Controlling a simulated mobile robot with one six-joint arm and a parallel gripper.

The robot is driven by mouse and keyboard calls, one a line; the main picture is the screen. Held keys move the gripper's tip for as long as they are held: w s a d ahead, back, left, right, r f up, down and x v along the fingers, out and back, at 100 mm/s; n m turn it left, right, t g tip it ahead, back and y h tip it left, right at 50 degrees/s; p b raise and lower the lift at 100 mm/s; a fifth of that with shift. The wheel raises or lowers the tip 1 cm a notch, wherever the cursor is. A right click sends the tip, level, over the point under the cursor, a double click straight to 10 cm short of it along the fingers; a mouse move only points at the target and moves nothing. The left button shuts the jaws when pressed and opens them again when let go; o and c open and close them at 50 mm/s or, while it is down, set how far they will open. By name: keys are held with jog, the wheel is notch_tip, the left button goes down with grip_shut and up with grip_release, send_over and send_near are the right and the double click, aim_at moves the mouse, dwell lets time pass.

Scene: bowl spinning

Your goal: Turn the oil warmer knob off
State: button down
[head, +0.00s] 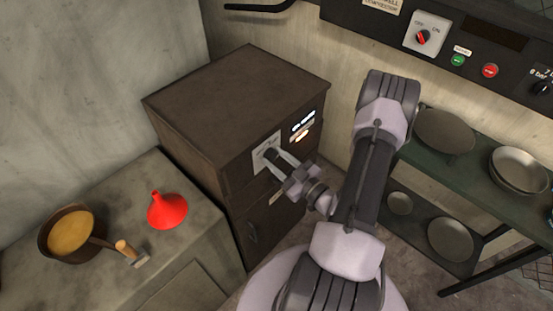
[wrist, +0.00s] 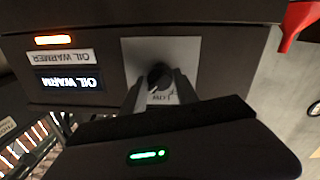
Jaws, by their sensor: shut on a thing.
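The oil warmer (head: 230,110) is a dark brown box-shaped cabinet left of centre in the head view. Its black knob (wrist: 158,76) sits on a light grey plate (wrist: 188,50) in the wrist view, beside labels reading "OIL WARMER" and "OIL WARM". An orange light (wrist: 55,40) glows above the labels. My gripper (head: 277,160) reaches the front of the cabinet, and its fingers (wrist: 156,88) are shut on the knob from both sides. The fingers partly cover the dial marks, so the exact setting is hard to read.
A red funnel (head: 167,210) and a pan with yellow contents (head: 70,232) are on the counter at left. A shelf with several metal bowls (head: 443,130) stands at right. A control panel (head: 470,50) with buttons is above it.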

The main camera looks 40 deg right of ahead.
jog(key=n, duration=0.4)
jog(key=shift+f+n, duration=0.1)
jog(key=shift+n, duration=0.3)
jog(key=n, duration=0.4)
jog(key=shift+n+t, duration=0.3)
jog(key=n, duration=0.4)
jog(key=shift+f+n+y, duration=0.15)
jog(key=shift+n+y, duration=0.15)
jog(key=shift+n, duration=2.1)
jog(key=shift+n+y, duration=0.3)
jog(key=c, duration=0.9)
grip_release()
jog(key=shift+c, duration=0.2)
